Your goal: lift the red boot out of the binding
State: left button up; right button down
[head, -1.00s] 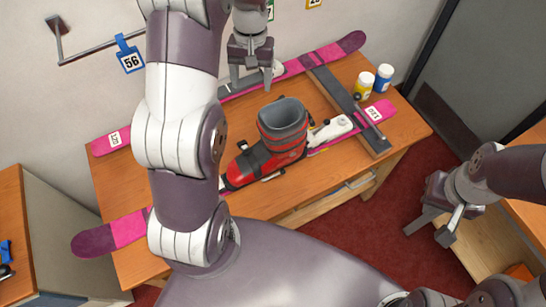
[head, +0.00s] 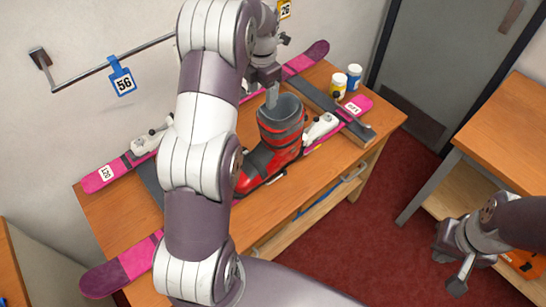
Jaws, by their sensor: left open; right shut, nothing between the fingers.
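The red boot (head: 266,160), with a dark grey cuff, stands upright on the front pink ski (head: 126,264). The white heel piece of the binding (head: 322,126) is right behind the boot's heel. My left arm hides the boot's toe and the toe end of the binding. My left gripper (head: 271,97) is open, with a finger showing at the top opening of the boot cuff; whether it touches the cuff I cannot tell. My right gripper (head: 459,284) is shut and empty, low at the right, away from the bench.
A second pink ski (head: 101,179) with white binding parts lies at the back of the bench. Yellow (head: 338,87) and blue (head: 354,77) jars stand at the bench's far right. Tag 56 (head: 122,80) hangs from a wall rail. Another wooden table (head: 505,135) is at right.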

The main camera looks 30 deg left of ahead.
aim_at(264, 112)
pick_arm(q)
jog(key=shift+s+f+b, duration=0.2)
jog(key=shift+f+b, duration=0.1)
jog(key=shift+f, duration=0.85)
jog(key=shift+w+d+f+p, duration=0.1)
jog(key=shift+d+f+p, duration=0.1)
jog(key=shift+f+p, duration=0.4)
jog(key=shift+w+d+f+p, duration=0.1)
jog(key=shift+d+f+p, duration=0.1)
jog(key=shift+f+p, duration=0.35)
jog(key=shift+w+a+f, duration=0.1)
jog(key=shift+w+f, duration=0.05)
jog(key=shift+f, duration=0.45)
jog(key=shift+w+f, duration=0.1)
jog(key=shift+f, duration=0.5)
jog(key=shift+s+a+f, duration=0.1)
jog(key=shift+s, duration=0.2)
jog(key=shift+c, duration=1.2)
grip_shut()
pick_arm(e)
jog(key=shift+w+d, duration=0.15)
jog(key=shift+d, duration=0.05)
